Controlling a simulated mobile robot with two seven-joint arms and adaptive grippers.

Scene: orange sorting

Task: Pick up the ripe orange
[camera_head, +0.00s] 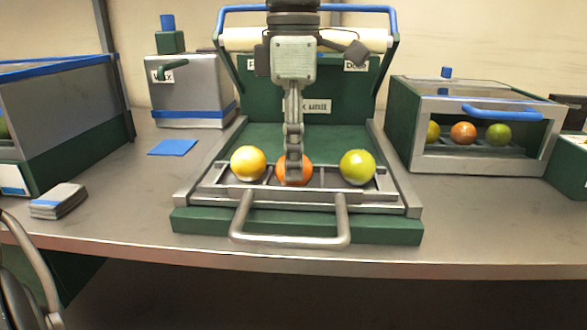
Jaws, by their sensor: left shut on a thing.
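The ripe orange (308,170), deep orange in colour, sits in the middle of a row of three fruits in the slotted front of a green and grey tray (408,190). My left gripper (294,178) comes down from above and is shut on this orange; its fingers hide the orange's middle. The orange still appears level with its neighbours. A yellow fruit (248,163) lies to its left and a yellow-green fruit (357,167) to its right, both apart from the gripper. My right gripper is not in view.
A metal handle (290,240) sticks out at the tray's front. A clear-fronted box (400,125) with three fruits stands at the right. A grey bin (195,90), a blue square (172,147) and a small stack (58,201) lie left. Bare table shows on both sides.

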